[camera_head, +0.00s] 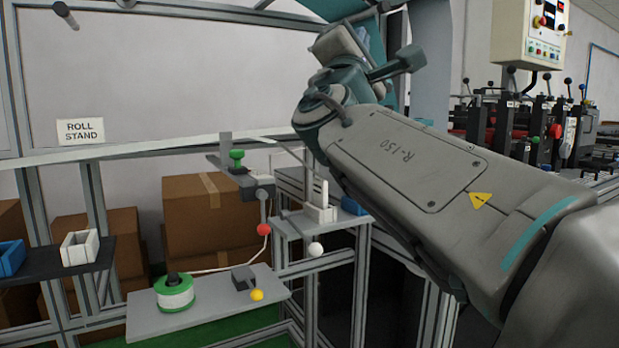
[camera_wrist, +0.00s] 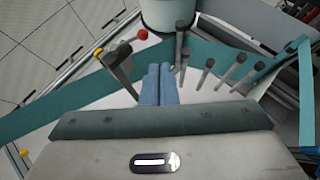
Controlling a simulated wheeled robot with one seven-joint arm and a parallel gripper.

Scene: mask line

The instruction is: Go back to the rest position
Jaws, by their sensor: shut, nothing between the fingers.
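My arm reaches up across the right of the head view, and its wrist is raised in front of the white back panel. My gripper (camera_wrist: 158,68) shows in the wrist view as two pale blue fingers side by side, shut with nothing between them. Its fingertips point toward a white cylinder (camera_wrist: 167,14) at the top of that view. I cannot tell whether they touch anything. In the head view I cannot make out the fingertips.
A shelf (camera_head: 145,322) holds a green-and-white roll (camera_head: 175,293). A small stand (camera_head: 320,214) and a red-knobbed lever (camera_head: 264,230) are below my wrist. A dark shelf (camera_head: 40,268) at left carries a white bin (camera_head: 80,247) and a blue bin (camera_head: 11,258). Machinery (camera_head: 540,130) stands at right.

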